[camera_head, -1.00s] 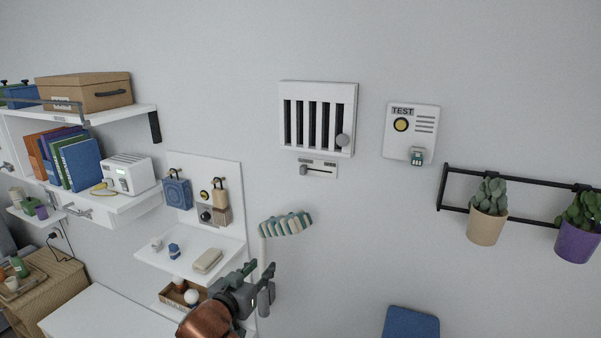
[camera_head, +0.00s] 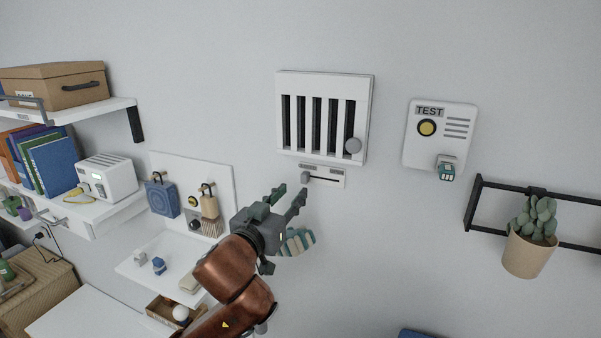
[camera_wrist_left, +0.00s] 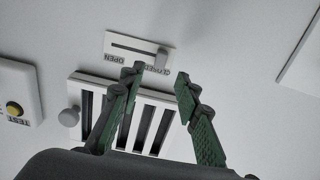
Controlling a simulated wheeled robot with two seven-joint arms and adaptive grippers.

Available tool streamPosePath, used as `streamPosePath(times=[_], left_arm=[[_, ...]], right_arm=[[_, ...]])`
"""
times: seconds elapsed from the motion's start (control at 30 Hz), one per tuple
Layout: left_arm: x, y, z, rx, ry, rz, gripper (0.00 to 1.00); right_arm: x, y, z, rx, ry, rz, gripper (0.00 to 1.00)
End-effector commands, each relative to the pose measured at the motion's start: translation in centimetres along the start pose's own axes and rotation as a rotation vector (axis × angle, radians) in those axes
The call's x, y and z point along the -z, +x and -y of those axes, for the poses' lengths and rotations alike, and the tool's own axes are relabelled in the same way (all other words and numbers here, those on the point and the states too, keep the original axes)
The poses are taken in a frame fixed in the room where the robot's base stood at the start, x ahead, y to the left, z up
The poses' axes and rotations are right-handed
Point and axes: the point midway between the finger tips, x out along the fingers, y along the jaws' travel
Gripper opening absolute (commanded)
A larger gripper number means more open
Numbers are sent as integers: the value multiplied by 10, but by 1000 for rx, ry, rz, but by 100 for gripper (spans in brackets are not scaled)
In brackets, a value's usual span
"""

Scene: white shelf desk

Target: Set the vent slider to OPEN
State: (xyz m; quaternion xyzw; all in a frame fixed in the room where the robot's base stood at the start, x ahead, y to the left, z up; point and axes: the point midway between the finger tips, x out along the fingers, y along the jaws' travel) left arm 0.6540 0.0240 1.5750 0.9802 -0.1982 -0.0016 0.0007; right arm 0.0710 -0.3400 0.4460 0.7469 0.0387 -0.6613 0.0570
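The vent slider (camera_head: 322,177) is a small white plate with a dark slot on the wall, just below the slatted vent (camera_head: 318,122). Its grey knob (camera_head: 305,177) sits at the left end of the slot in the head view. In the left wrist view the slider plate (camera_wrist_left: 128,49) appears upside down, with its knob (camera_wrist_left: 162,58) at the end by the CLOSED label; OPEN reads towards the other end. My left gripper (camera_head: 290,193) is open, its fingertips just below and left of the knob. In the left wrist view the fingers (camera_wrist_left: 161,72) are apart with nothing between them. My right gripper is not in view.
A TEST panel (camera_head: 440,137) is to the right, then a rail (camera_head: 477,205) with a potted plant (camera_head: 530,247).

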Motion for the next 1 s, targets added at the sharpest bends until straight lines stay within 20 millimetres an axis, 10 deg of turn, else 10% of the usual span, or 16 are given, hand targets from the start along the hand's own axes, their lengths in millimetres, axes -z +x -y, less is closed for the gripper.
streamPosePath(times=[0.47,1.0], left_arm=[[3,57,6,12,2,1,30],[1,76,4,6,1,-1,27]], right_arm=[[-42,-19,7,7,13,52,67],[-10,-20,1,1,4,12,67]])
